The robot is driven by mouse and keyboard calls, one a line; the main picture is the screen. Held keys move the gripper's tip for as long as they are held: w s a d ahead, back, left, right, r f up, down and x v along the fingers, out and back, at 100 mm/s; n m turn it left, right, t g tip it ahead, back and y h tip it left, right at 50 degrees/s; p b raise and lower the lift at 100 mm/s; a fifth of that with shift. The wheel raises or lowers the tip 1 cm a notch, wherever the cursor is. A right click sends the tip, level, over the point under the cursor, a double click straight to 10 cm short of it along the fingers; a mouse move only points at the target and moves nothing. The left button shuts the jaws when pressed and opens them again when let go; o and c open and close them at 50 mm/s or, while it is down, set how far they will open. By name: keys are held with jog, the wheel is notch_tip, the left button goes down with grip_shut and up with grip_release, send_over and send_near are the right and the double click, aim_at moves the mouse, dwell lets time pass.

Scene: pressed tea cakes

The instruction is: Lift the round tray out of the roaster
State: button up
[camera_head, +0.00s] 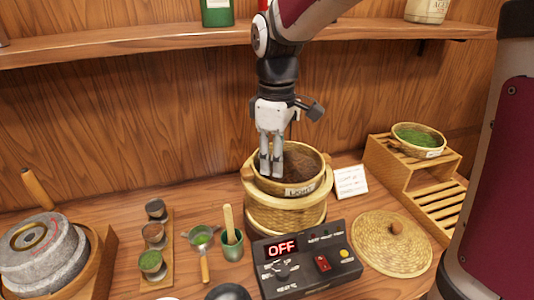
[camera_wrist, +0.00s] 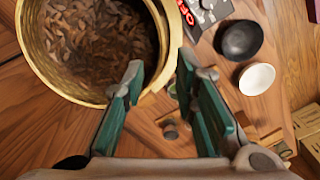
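The round tray (camera_head: 322,176) sits in the top of the woven roaster (camera_head: 285,218), with a paper label on its front. In the wrist view the tray's rim (camera_wrist: 170,30) curves around brown leaves. My gripper (camera_head: 271,174) points down over the tray's left part. In the wrist view my gripper (camera_wrist: 160,72) is open, one finger on each side of the rim as seen from there. I cannot tell whether the fingertips reach below the rim or touch it. Part of the tray's inside is hidden by the gripper in the head view.
A control box (camera_head: 308,262) showing OFF stands in front of the roaster. A woven lid (camera_head: 372,252) lies at right, near a wooden stand (camera_head: 440,172) with a green-filled basket (camera_head: 418,139). Small cups and a stone mill (camera_head: 42,252) are at left. A shelf (camera_head: 150,43) runs behind the arm.

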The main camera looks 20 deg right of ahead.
aim_at(275, 180)
jog(key=shift+f, duration=3.1)
grip_shut()
